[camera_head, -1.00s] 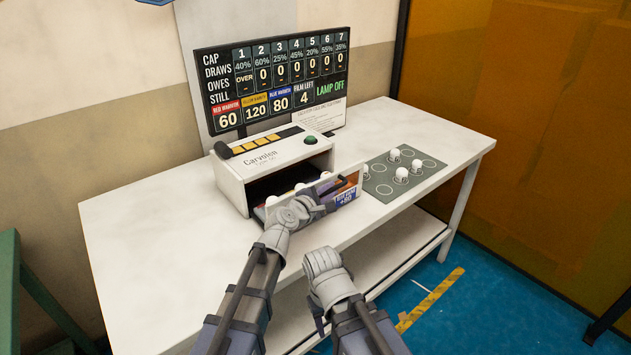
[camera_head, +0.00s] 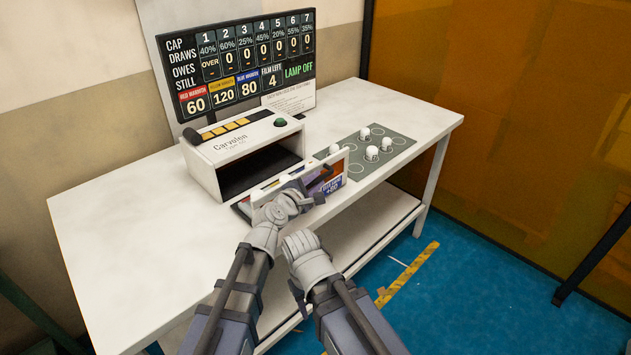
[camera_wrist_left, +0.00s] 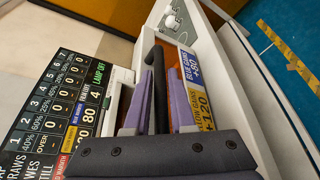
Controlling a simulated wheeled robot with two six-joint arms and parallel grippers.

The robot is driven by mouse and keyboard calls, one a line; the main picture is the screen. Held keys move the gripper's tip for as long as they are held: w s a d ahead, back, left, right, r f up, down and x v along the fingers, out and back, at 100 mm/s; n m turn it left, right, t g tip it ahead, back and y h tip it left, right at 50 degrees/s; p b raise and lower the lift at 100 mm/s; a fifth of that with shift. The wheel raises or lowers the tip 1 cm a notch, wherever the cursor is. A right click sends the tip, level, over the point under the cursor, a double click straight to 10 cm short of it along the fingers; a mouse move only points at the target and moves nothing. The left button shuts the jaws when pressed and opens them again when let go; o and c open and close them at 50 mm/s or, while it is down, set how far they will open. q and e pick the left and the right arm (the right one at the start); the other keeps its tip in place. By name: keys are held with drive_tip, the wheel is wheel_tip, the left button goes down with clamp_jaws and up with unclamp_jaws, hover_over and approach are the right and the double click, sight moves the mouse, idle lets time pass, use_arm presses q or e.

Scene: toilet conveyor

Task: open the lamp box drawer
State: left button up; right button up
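The lamp box (camera_head: 205,172) is a white box lettered "Carvolen" on the white table, with a dark opening in its front. Its drawer (camera_head: 332,187) is out in front of the opening, with coloured labels on its front panel. My left gripper (camera_head: 312,190) is at that front panel. In the left wrist view, the black drawer handle (camera_wrist_left: 158,75) lies between the two purple finger pads (camera_wrist_left: 158,110), close on both sides. My right gripper (camera_head: 300,245) hangs in front of the table's edge, apart from the drawer; its fingertips cannot be made out. The left hand hides much of the drawer.
A grey mat (camera_head: 395,146) with several white lamps lies right of the drawer. A scoreboard (camera_head: 250,65) stands behind the box. The table's left part (camera_head: 125,225) is clear. A lower shelf (camera_head: 365,228) runs under the table.

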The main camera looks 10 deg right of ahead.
use_arm(q)
drive_tip(key=shift+o, duration=0.3)
drive_tip(key=shift+p+v, duration=0.85)
drive_tip(key=shift+v, duration=3.05)
